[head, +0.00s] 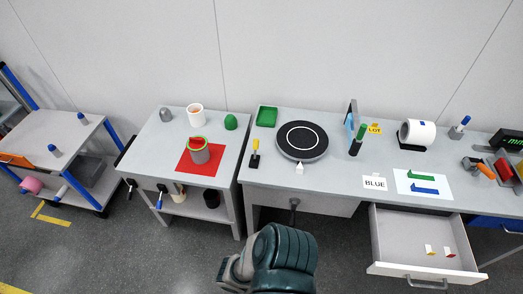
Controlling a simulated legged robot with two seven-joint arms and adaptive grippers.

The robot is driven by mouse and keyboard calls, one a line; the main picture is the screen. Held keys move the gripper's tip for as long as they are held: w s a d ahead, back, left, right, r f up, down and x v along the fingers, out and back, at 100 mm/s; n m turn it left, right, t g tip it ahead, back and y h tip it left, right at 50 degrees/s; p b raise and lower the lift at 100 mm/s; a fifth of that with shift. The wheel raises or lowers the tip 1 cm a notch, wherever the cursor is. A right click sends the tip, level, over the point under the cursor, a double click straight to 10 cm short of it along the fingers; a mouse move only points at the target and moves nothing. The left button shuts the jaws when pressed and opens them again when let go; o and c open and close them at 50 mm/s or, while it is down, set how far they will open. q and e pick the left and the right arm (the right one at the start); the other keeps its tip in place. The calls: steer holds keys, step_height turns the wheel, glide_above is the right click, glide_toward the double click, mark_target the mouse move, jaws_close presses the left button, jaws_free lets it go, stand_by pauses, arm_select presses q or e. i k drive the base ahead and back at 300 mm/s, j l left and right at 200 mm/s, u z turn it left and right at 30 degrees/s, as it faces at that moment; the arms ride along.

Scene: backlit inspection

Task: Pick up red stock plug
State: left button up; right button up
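A small white piece with a red part (449,252) lies in the open drawer at the lower right, near its front wall. It looks like the red stock plug, but it is too small to make out fully. A similar piece with a yellow part (430,250) lies just left of it, apart from it. The open drawer (400,232) is under the right end of the long table. A dark teal and grey part of my own arm shows at the bottom middle, left of the drawer. No gripper fingers show in the head view.
The long table (340,185) holds a black round turntable (302,141), a green tray (266,117), a BLUE card (375,183) and a white roll (417,133). A smaller table with a red mat (185,165) and a cart (50,135) stand left. The drawer's middle is bare.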

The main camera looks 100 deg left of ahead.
mark_target(195, 143)
steer(key=u, duration=3.75)
steer(key=i+j, duration=0.05)
